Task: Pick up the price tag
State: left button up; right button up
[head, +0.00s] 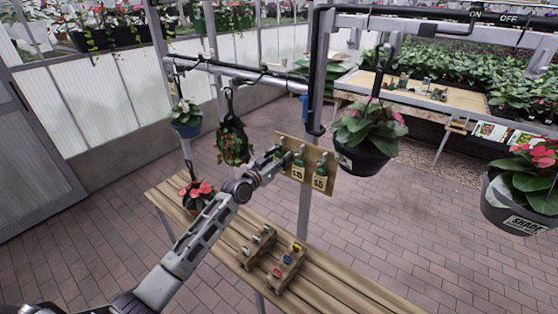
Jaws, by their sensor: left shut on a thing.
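A small wooden board (328,163) is mounted above the bench. Green-topped price tags hang on it, with two plainly showing: one tag (298,172) in the middle and another tag (320,182) at the right, both with dark numbers on a pale face. My left gripper (280,154) is at the board's left part, shut on a price tag there. The gripper covers most of that tag, and I cannot tell whether it is still on its hook. My right gripper is out of view.
A slatted wooden bench (340,292) lies below, with a small wooden rack (278,268) of coloured pieces and a red-flowered pot (197,196). Hanging pots surround the board: a black pot (362,160) to the right, a basket (232,145) to the left. Brick floor is open at right.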

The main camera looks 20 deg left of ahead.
pick_arm(q)
jog(key=shift+r, duration=0.7)
jog(key=b+v, duration=0.3)
jog(key=v, duration=1.5)
jog(key=shift+b, duration=0.3)
jog(key=shift+r, duration=0.15)
dwell(0.9)
